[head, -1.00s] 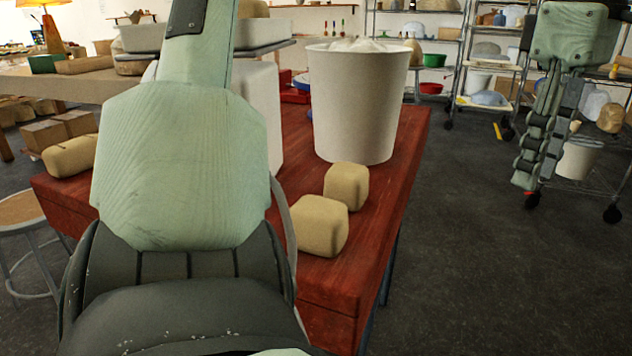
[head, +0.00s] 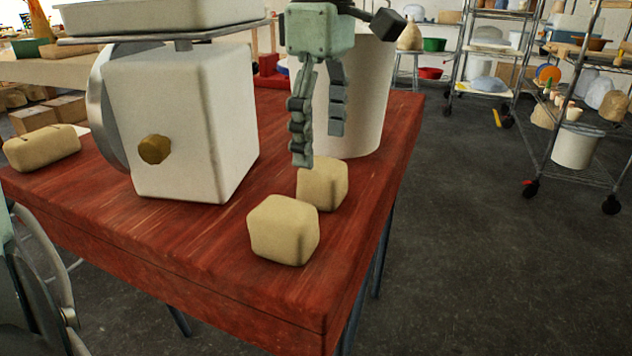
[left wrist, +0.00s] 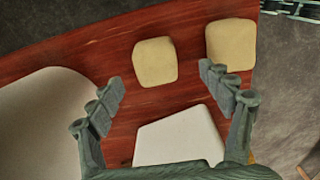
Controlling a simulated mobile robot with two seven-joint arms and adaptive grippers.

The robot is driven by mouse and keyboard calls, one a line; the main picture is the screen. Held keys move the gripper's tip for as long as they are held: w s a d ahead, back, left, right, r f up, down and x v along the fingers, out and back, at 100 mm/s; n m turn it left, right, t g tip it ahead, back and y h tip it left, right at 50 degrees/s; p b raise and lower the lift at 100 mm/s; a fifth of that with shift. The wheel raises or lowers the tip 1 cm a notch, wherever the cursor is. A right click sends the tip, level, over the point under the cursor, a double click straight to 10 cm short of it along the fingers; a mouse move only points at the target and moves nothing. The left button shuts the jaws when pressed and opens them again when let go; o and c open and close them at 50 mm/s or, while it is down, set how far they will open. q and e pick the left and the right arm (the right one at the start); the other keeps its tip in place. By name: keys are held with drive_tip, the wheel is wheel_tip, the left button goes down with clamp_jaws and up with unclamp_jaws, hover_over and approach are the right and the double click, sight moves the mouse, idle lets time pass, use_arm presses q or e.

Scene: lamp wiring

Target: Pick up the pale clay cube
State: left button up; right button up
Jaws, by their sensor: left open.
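Two pale clay cubes sit close together on the red table (head: 220,245). The nearer cube (head: 283,229) is at the front right; the farther cube (head: 322,185) is just behind it. My left gripper (head: 322,146) is open and empty, fingers pointing down, above the farther cube and in front of the white bucket (head: 365,100). In the left wrist view the farther cube (left wrist: 155,62) lies ahead of and between the open fingertips (left wrist: 163,88), apart from them. The nearer cube (left wrist: 231,43) lies beyond the right finger. My right gripper is out of view.
A white scale (head: 190,120) with a brown knob stands left of the cubes. A slit clay loaf (head: 42,147) lies at the table's left. The bucket stands close behind the gripper. The table's right edge is near the cubes, with open floor (head: 470,240) beyond.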

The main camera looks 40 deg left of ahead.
sight(323, 162)
use_arm(q)
drive_tip(key=f, duration=0.4)
drive_tip(key=shift+w, duration=0.3)
drive_tip(key=shift+a+f, duration=0.1)
drive_tip(key=shift+f, duration=0.2)
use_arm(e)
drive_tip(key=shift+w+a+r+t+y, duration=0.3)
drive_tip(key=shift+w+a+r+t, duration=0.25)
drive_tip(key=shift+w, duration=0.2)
use_arm(q)
drive_tip(key=shift+c, duration=0.6)
drive_tip(key=shift+r, duration=0.1)
drive_tip(key=c, duration=1.6)
